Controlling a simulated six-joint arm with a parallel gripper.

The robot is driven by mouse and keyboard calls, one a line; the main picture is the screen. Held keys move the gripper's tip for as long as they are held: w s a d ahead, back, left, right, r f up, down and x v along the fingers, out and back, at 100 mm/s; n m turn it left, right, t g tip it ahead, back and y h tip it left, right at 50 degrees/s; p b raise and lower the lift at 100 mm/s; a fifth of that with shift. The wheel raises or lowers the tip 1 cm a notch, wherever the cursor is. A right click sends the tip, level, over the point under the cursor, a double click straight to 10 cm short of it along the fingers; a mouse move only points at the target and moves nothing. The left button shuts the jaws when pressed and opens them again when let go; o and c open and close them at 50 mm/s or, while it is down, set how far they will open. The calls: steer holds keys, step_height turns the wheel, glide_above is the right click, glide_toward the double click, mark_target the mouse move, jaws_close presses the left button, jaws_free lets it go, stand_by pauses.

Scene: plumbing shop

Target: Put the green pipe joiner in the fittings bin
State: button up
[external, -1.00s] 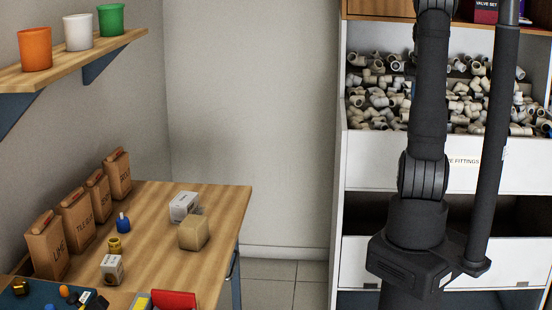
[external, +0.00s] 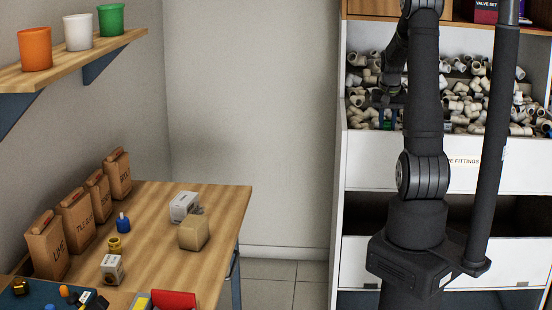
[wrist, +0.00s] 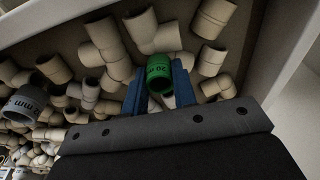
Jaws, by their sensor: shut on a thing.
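The green pipe joiner (wrist: 158,70) is marked "20" and sits between the blue fingertips of my gripper (wrist: 160,85) in the wrist view. My gripper is shut on it. In the external view my gripper (external: 388,116) is at the left part of the fittings bin (external: 400,160), and a bit of green shows at its tips. White fittings lie behind and around the joiner in the wrist view. I cannot tell whether the joiner touches them.
The bin is full of white elbow and tee fittings (external: 468,95), with a grey one (wrist: 25,103) among them. Its rim runs close by the gripper in the wrist view. A wooden table (external: 160,235) with boxes and bags stands at the left, away from the arm.

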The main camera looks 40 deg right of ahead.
steer(key=shift+f, duration=0.1)
steer(key=o, duration=1)
steer(key=shift+c, duration=0.2)
step_height(320, 180, up, 12)
steer(key=s+a, duration=0.1)
steer(key=shift+s, duration=0.15)
steer(key=shift+a, duration=0.1)
steer(key=f, duration=0.8)
steer(key=w+d+f, duration=0.1)
steer(key=f, duration=0.3)
steer(key=shift+w+d+f, duration=0.1)
steer(key=shift+f, duration=0.1)
step_height(320, 180, up, 3)
steer(key=shift+r, duration=0.3)
